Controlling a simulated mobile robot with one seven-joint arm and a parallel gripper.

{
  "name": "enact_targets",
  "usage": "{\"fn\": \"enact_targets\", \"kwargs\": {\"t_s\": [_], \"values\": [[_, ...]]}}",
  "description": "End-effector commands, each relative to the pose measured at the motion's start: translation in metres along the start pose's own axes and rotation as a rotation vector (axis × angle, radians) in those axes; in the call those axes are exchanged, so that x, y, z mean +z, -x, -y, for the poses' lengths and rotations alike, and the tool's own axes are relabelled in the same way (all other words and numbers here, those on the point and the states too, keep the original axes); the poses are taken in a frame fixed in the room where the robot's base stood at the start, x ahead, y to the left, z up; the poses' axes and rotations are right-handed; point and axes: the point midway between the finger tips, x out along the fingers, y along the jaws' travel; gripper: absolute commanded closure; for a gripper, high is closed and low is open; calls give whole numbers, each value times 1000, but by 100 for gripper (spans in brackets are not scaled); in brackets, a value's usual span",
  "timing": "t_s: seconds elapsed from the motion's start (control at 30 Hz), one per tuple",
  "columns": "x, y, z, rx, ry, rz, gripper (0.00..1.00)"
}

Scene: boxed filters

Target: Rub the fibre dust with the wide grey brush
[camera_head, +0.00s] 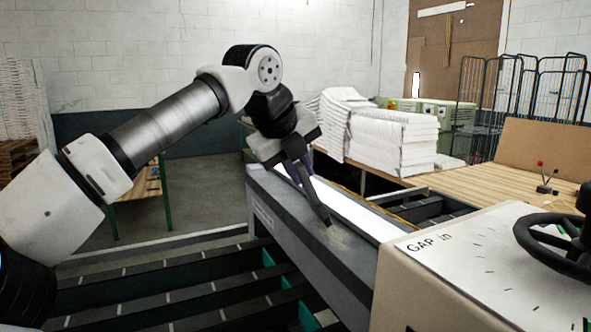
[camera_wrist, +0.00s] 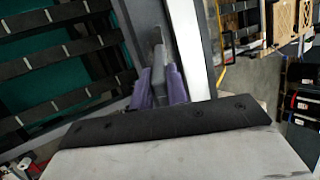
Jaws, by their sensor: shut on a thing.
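My gripper (camera_head: 301,178) points down over the long grey machine rail, its fingers shut on the wide grey brush (camera_head: 318,207). The brush shows as a dark, slim shape slanting down to the right, its lower end at or just above the rail's top. In the wrist view the purple fingers of my gripper (camera_wrist: 159,88) stand on both sides of a grey piece of the brush (camera_wrist: 158,52). A faint pale-brown patch of fibre dust (camera_head: 341,238) lies on the rail top just right of the brush's lower end. I cannot tell whether they touch.
The grey rail (camera_head: 286,207) runs toward a beige panel (camera_head: 480,262) marked "GAP in" with a black handwheel (camera_head: 560,240). Dark slatted conveyor beams (camera_head: 175,292) lie left of it. A wooden table (camera_head: 480,190) with stacked white filters (camera_head: 392,140) stands behind.

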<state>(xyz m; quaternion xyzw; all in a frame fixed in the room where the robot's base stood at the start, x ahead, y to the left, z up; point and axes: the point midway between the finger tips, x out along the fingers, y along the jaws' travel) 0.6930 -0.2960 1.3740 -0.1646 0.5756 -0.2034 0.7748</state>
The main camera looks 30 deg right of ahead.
Motion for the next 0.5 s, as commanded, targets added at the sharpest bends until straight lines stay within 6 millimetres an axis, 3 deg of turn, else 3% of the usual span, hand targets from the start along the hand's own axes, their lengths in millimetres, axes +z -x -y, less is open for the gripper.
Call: {"fn": "enact_targets", "kwargs": {"t_s": [0.5], "values": [[-35,11,3,0,-1,0,100]]}}
